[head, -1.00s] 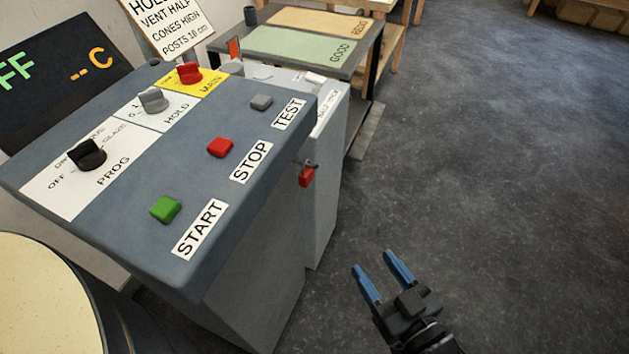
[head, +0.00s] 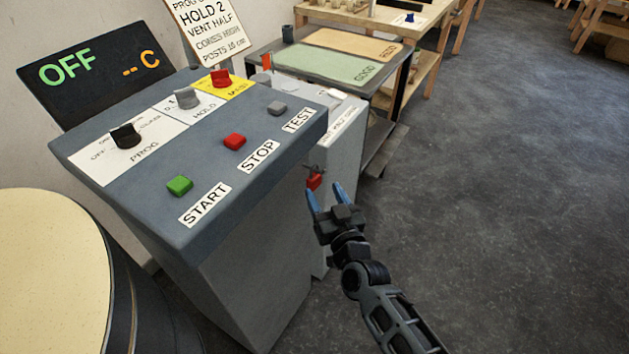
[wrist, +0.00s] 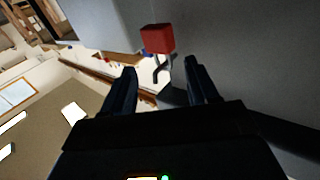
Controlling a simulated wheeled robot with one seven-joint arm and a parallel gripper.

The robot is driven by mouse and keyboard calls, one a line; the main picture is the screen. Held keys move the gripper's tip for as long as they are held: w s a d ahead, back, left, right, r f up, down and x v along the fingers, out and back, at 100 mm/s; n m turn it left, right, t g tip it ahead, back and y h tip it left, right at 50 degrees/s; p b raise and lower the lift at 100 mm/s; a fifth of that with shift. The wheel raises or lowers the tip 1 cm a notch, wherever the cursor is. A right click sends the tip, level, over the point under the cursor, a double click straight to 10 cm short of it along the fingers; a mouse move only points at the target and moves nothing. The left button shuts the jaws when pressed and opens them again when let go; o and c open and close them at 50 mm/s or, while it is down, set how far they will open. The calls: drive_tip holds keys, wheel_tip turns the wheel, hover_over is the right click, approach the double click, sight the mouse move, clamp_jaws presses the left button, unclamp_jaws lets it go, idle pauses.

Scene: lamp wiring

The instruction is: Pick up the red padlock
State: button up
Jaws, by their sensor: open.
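The red padlock (head: 314,181) hangs at the right side of the grey control console (head: 265,245), low on a dark fitting. In the wrist view the padlock (wrist: 158,38) shows as a red block with a grey shackle, beyond and between the fingertips. My gripper (head: 325,194) has blue fingers and is open, pointing at the padlock from just in front of it. The fingers (wrist: 160,75) are apart with nothing between them. In the head view the padlock is partly overlapped by the fingers, so the remaining distance is hard to tell.
The console top carries a green START button (head: 180,186), a red STOP button (head: 235,141) and knobs. A pale cabinet (head: 345,135) stands behind the padlock. A bench with green and tan mats (head: 340,64) is farther back. Open floor (head: 500,200) lies to the right.

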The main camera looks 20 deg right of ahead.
sight(317, 180)
drive_tip(key=w+b, duration=0.1)
drive_tip(key=w, duration=0.4)
drive_tip(key=shift+r, duration=0.1)
drive_tip(key=c, duration=0.9)
drive_tip(key=shift+r, duration=0.15)
